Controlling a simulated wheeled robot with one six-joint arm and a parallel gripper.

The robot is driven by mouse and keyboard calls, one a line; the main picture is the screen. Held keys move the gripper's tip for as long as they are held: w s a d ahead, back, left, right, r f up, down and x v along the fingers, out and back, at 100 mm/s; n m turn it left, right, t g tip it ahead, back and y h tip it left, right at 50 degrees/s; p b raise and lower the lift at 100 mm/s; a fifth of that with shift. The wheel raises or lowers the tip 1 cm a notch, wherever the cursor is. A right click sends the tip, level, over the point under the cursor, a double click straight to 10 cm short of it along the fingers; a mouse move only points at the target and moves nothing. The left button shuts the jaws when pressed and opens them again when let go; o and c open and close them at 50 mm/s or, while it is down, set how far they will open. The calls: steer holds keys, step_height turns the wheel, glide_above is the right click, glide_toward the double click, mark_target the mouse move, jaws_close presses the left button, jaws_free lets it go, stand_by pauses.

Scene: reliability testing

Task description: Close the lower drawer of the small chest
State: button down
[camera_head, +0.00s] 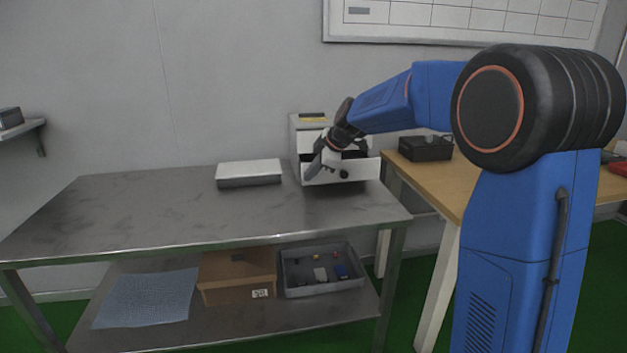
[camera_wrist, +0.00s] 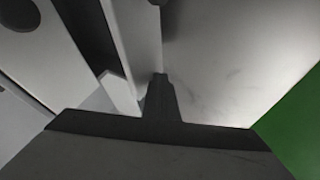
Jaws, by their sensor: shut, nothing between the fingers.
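The small white chest (camera_head: 308,122) stands at the back right of the steel table. Its lower drawer (camera_head: 365,168) is open, pulled out toward the front, with a dark round knob on its front panel. In the wrist view the drawer front (camera_wrist: 135,35) runs as a pale strip, with the dark drawer inside to its left and the chest (camera_wrist: 45,50) beyond. My gripper (camera_head: 315,168) is shut and empty at the left part of the drawer front. Its fingertips (camera_wrist: 160,78) show close to the outer side of the front panel; I cannot tell whether they touch it.
A flat grey-white box (camera_head: 249,173) lies on the steel table (camera_head: 150,215) left of the chest. A wooden table (camera_head: 440,180) with a black box (camera_head: 425,149) adjoins on the right. The front of the steel table is clear. A cardboard box and a grey bin sit on the lower shelf.

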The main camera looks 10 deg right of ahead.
steer(key=w, duration=0.8)
steer(key=shift+w, duration=0.25)
steer(key=shift+w+r, duration=0.1)
steer(key=shift+w, duration=0.25)
steer(key=shift+r, duration=0.1)
